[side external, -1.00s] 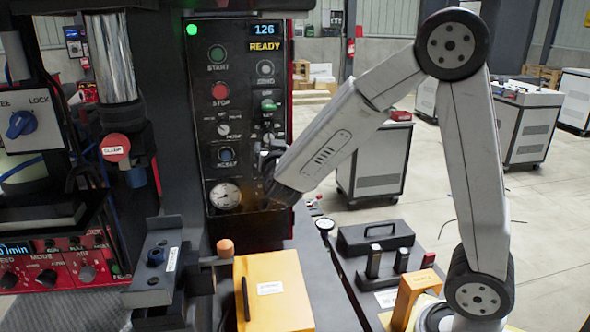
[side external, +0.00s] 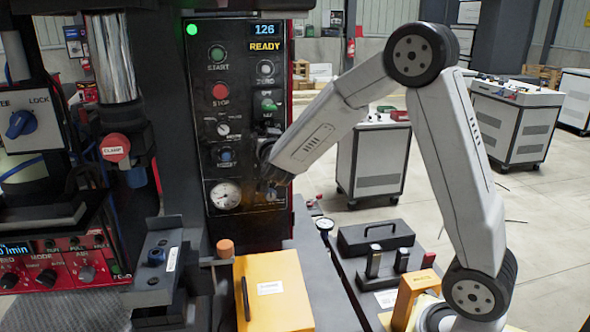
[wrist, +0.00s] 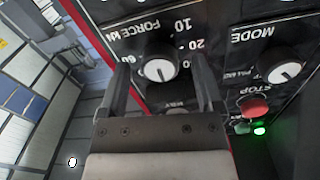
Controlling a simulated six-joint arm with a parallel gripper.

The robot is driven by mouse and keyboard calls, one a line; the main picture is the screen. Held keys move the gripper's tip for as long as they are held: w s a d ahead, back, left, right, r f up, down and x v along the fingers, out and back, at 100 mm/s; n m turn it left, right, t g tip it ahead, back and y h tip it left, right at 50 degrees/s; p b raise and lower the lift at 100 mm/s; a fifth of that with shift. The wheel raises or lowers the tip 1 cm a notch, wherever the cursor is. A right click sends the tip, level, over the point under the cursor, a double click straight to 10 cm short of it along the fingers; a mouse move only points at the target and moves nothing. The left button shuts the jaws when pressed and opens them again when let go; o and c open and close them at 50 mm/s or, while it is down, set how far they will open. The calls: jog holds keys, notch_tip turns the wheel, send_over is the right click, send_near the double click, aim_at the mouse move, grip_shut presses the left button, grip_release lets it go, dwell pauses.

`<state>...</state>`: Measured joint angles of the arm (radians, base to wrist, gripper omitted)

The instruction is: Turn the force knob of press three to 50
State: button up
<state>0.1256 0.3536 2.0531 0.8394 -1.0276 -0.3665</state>
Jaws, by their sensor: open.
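The press panel (side external: 246,60) is a dark upright panel with START and STOP buttons and a display reading 126 READY. In the wrist view, the force knob (wrist: 159,68) is round and dark with a pale face, under an upside-down "FORCE kN" label. Marks 10, 20 and 60 are readable around it. The number its pointer meets cannot be told. My gripper (wrist: 162,72) is open, one finger on each side of the knob, with no clear contact. In the side view my gripper (side external: 266,168) is close to the panel's lower right, mostly hidden by my arm.
The mode knob (wrist: 284,72) and red stop button (wrist: 253,106) lie right of my gripper in the wrist view. A gauge (side external: 225,195) sits low on the panel. A yellow box (side external: 275,295) and a black toolbox (side external: 375,236) stand below.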

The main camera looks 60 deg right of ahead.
grip_shut()
jog(key=shift+m, duration=4.3)
grip_release()
